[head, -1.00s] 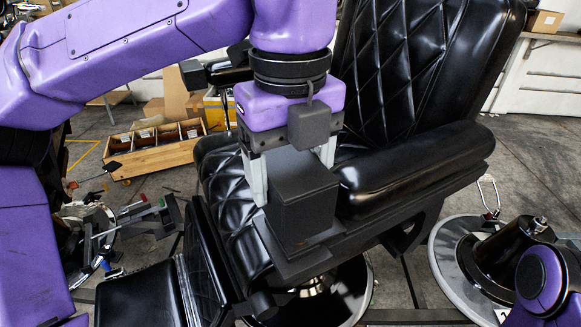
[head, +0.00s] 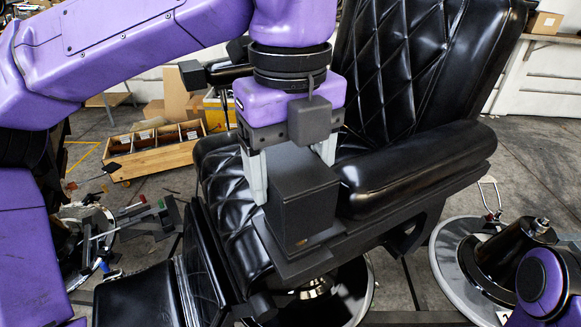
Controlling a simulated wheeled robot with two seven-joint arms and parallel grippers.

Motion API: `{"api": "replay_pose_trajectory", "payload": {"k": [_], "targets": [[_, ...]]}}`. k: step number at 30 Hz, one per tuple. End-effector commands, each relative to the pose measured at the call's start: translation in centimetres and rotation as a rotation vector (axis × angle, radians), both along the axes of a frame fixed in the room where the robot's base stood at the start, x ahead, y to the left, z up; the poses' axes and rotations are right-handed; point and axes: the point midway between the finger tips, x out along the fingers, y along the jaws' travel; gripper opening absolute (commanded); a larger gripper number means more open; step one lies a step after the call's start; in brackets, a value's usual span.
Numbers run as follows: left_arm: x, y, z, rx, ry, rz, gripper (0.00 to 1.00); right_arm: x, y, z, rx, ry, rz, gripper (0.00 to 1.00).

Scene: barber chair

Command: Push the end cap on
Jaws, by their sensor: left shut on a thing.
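My left gripper (head: 290,172) points down at the front of the near armrest, its two pale fingers apart on either side of a black box-shaped block, the end cap (head: 303,205). It is shut on this block. The block sits at the front end of the padded black armrest (head: 415,168), above a flat dark bracket (head: 300,262). The block looks to touch or nearly touch the armrest; whether a gap remains I cannot tell. Part of my right arm (head: 540,275) shows at the lower right; its gripper is not in view.
The barber chair's quilted backrest (head: 425,60) rises behind, and its footrest (head: 140,300) is at the lower left. A wooden crate (head: 155,150) stands on the floor at the left. A round metal base (head: 450,265) stands at the right.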

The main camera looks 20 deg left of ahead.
Motion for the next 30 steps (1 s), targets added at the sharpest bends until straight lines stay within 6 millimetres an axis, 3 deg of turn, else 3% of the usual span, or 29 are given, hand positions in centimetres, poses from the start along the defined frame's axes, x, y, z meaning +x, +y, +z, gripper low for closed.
{"api": "replay_pose_trajectory", "payload": {"k": [30], "targets": [[-0.03,0.0,-0.42,0.0,0.0,-0.001,0.37,0.0,0.01,-0.8,0.0,0.0,0.0,1.0]]}}
